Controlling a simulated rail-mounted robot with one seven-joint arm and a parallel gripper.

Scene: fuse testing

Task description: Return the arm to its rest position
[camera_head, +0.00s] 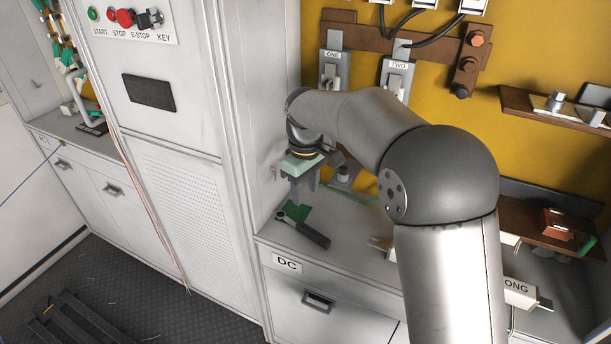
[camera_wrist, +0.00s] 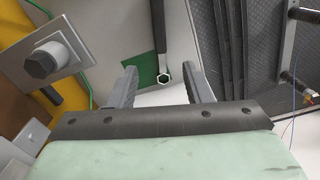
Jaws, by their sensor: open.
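My arm reaches from the lower right of the head view toward the DC counter. My gripper (camera_head: 303,186) hangs above the left part of that counter with its fingers pointing down. In the wrist view my gripper (camera_wrist: 160,84) shows two grey fingers set well apart, with nothing held between them. A wrench with a dark handle (camera_head: 312,234) lies on the counter below and apart from the fingers. In the wrist view its ring end (camera_wrist: 163,76) shows between and beyond the fingertips, beside a green patch (camera_wrist: 141,74).
The grey cabinet wall (camera_head: 258,100) stands close left of my gripper. Behind are a yellow panel (camera_head: 455,130) and switches marked ONE (camera_head: 330,75) and TWO (camera_head: 397,80). The DC counter (camera_head: 350,253) has bare room in front of the wrench. A brown shelf (camera_head: 535,222) is at right.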

